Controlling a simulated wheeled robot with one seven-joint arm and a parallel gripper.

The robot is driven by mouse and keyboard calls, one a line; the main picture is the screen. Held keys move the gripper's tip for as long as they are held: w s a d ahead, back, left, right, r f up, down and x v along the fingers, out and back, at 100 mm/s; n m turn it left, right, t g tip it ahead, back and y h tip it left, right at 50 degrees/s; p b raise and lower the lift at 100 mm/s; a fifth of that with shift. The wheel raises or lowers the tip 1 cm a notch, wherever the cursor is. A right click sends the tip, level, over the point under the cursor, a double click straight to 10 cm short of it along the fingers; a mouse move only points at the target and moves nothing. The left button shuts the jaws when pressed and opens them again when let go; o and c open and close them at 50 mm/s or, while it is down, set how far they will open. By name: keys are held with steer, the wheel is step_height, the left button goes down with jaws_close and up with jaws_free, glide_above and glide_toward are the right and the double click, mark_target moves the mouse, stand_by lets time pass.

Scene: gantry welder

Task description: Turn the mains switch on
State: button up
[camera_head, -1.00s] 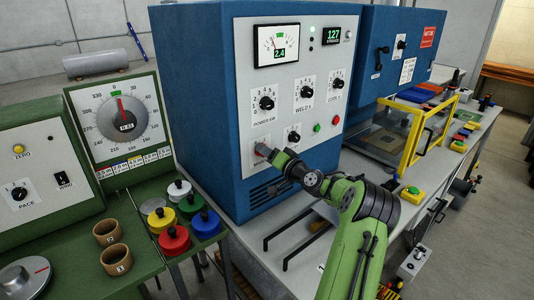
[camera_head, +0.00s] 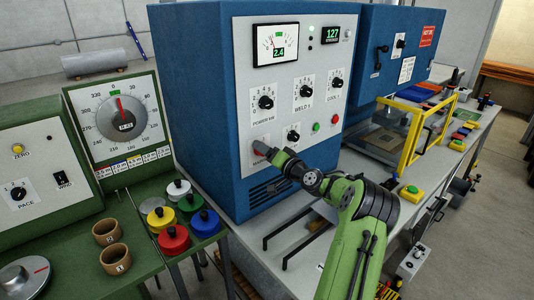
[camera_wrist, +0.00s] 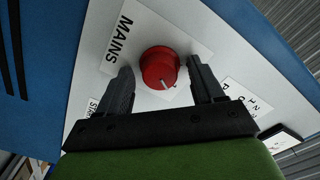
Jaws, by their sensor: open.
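The mains switch is a round red knob (camera_wrist: 159,66) with a white pointer line, on a plate lettered MAINS. In the wrist view its pointer aims toward the lower right of the picture, toward my palm. My gripper (camera_wrist: 160,70) is open, with one dark finger on each side of the knob. A small gap shows between each finger and the knob, so I see no contact. In the head view my gripper (camera_head: 268,152) is at the lower left of the blue welder cabinet's (camera_head: 192,100) front panel, mostly covering the switch.
Above the switch are the POWER knob (camera_head: 265,102) and WELD knob (camera_head: 305,91). A green button (camera_head: 316,127) and a red lamp (camera_head: 335,118) are to the right. A yellow-framed guard (camera_head: 412,140) stands further right. Black handles (camera_head: 300,245) lie on the bench below.

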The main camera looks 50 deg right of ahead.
steer(key=s+a+b, duration=0.1)
steer(key=s+b, duration=0.2)
steer(key=s, duration=1.2)
steer(key=shift+s+a, duration=0.3)
steer(key=shift+a, duration=0.1)
